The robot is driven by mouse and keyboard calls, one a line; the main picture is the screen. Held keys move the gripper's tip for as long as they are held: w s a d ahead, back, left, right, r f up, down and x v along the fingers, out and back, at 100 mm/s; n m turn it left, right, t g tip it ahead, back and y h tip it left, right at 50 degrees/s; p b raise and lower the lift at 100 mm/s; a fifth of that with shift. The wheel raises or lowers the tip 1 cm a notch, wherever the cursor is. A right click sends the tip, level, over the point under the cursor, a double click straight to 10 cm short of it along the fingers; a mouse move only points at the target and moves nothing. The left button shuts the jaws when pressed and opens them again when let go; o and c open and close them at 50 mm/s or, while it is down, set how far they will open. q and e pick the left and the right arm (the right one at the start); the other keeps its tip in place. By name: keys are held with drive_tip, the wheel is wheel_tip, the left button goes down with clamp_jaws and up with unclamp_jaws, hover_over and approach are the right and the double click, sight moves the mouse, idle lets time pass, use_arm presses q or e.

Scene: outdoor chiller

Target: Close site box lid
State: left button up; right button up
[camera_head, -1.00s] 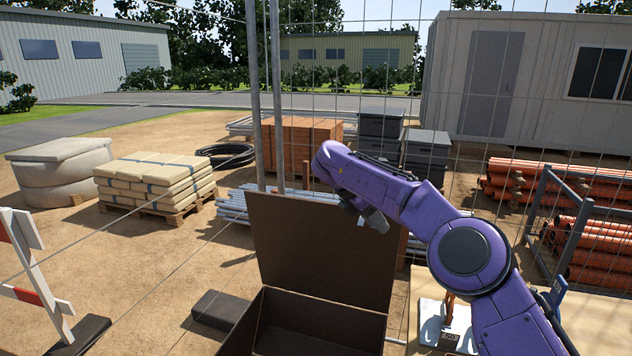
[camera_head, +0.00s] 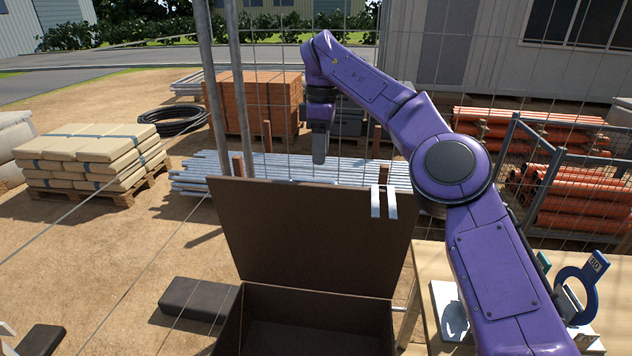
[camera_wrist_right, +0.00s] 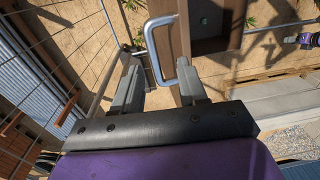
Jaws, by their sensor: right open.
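The brown site box (camera_head: 222,335) stands open at the bottom middle of the head view. Its lid (camera_head: 310,240) is raised and leans back, also seen nearly edge-on in the wrist view (camera_wrist_right: 183,35). My right gripper (camera_head: 320,160) points down just above the lid's top edge, near its middle. In the wrist view my right gripper (camera_wrist_right: 160,88) has its fingers apart, with a silvery U-shaped handle (camera_wrist_right: 155,55) on the lid between or just beyond them. Contact cannot be told. The head view does not show this handle clearly.
A wire fence with metal posts (camera_head: 212,100) stands close behind the lid. A pale two-pronged piece (camera_head: 376,202) shows at the lid's top right. A wooden table (camera_head: 432,262) with a blue ring-shaped item (camera_head: 592,290) is at right. A dark block (camera_head: 198,300) lies left of the box.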

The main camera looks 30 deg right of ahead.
sight(319, 181)
drive_tip(key=f, duration=0.6)
drive_tip(key=shift+w+f+b, duration=0.3)
drive_tip(key=shift+f+b, duration=0.05)
drive_tip(key=shift+a, duration=0.1)
drive_tip(key=c, duration=0.3)
drive_tip(key=shift+w+f, duration=0.1)
drive_tip(key=shift+f, duration=0.05)
clamp_jaws()
